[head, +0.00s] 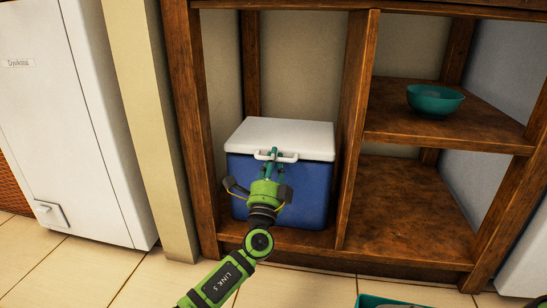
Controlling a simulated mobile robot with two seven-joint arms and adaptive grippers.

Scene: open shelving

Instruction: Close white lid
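The white lid (290,132) lies on top of a blue cooler box (308,190) in the lower left bay of the shelving. It looks flat on the box, with no clear gap at its front edge. A white handle (290,159) shows at the front, just under the lid's edge. My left gripper (273,158) is in front of the cooler, with its narrow teal fingers pointing at the handle. Its fingertips overlap the handle in the picture; I cannot tell whether they touch or grip it. The gripper hides part of the cooler's front.
Wooden uprights (357,130) stand close on both sides of the cooler. A teal bowl (434,100) sits on the right shelf. The lower right bay (408,210) is empty. A white cabinet (75,120) stands at left. A teal object (390,302) is cut off at the bottom edge.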

